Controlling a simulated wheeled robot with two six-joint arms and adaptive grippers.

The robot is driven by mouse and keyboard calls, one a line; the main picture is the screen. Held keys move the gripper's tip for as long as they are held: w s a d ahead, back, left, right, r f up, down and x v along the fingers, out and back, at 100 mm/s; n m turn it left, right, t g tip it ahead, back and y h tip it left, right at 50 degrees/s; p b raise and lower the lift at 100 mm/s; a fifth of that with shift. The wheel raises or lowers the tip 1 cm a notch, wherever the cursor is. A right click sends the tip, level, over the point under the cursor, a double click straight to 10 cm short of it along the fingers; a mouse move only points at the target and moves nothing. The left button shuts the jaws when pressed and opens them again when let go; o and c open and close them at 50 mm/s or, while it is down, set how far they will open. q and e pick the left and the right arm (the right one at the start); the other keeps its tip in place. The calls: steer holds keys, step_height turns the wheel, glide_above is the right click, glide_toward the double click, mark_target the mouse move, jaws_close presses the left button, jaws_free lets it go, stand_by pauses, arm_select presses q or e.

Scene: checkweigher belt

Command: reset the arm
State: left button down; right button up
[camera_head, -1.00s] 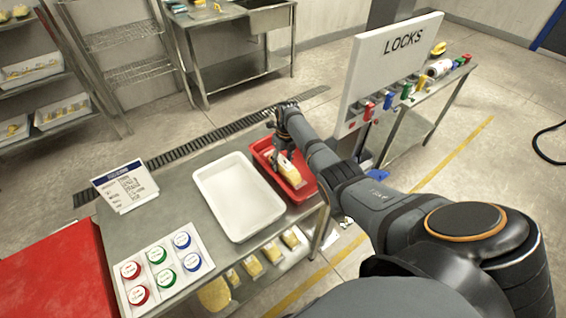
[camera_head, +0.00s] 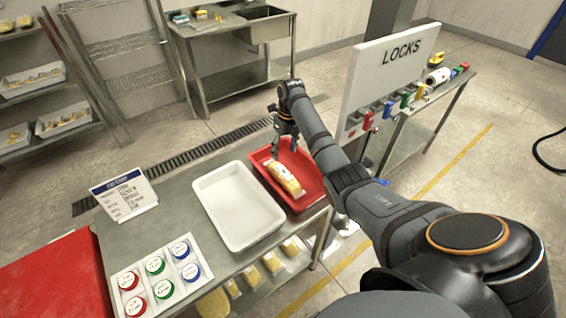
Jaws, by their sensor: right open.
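My right arm reaches in from the lower right. Its gripper (camera_head: 284,147) is open and empty above the back part of the red tray (camera_head: 316,198). A yellow and white package (camera_head: 284,180) lies in the red tray, just in front of the fingertips and apart from them as far as I can see. My left gripper does not show.
An empty white tray (camera_head: 205,188) stands left of the red one on the steel table (camera_head: 165,212). A sign card (camera_head: 124,193) and a panel of colored round labels (camera_head: 161,275) are at left. The LOCKS board (camera_head: 390,75) stands close behind my right arm.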

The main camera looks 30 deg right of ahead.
steer(key=shift+d+r, duration=0.1)
steer(key=shift+r, duration=0.8)
